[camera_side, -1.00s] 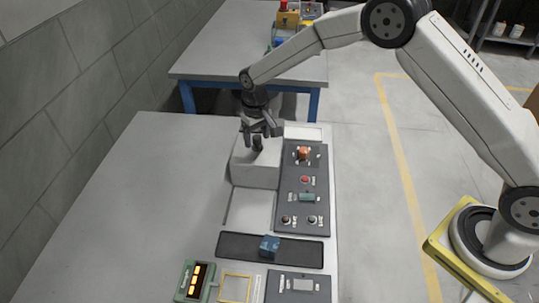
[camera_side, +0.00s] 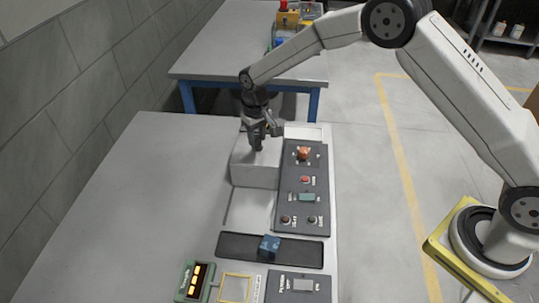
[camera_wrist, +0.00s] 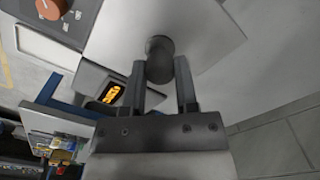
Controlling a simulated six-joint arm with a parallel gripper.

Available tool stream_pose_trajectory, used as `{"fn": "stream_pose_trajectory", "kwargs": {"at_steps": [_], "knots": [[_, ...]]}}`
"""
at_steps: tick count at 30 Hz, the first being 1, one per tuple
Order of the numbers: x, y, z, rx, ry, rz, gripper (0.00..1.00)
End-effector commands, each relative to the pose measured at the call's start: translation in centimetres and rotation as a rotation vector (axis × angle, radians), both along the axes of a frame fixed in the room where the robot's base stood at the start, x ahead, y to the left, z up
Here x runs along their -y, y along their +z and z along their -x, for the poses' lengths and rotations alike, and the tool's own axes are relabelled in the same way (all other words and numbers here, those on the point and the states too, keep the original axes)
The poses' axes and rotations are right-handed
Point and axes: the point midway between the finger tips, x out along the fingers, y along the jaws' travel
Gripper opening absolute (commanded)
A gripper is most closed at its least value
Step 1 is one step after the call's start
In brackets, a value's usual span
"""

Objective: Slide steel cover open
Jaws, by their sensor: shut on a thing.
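The steel cover (camera_side: 255,174) is a pale grey box-shaped hood on the bench, left of the dark control panel. It also fills the top of the wrist view (camera_wrist: 209,28). A dark round knob (camera_wrist: 159,55) stands out from the cover's top. My gripper (camera_side: 257,145) is over the cover with its fingers at the knob. In the wrist view, the gripper (camera_wrist: 161,75) has one finger on each side of the knob, shut on it. In the side view the fingers mostly hide the knob.
A thin slot (camera_side: 229,207) runs along the bench in front of the cover. The control panel (camera_side: 304,187) with buttons and knobs lies close on the right. A dark tray (camera_side: 235,246) with a blue cube (camera_side: 269,246) is nearer. The bench's left side is clear.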

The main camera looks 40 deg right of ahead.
Motion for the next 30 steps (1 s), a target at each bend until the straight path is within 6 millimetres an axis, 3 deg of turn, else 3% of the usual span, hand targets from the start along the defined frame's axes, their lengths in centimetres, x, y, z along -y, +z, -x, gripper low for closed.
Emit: {"fn": "stream_pose_trajectory", "kwargs": {"at_steps": [30], "knots": [[-0.72, 0.10, 0.61, 0.000, 0.001, 0.000, 0.00]]}}
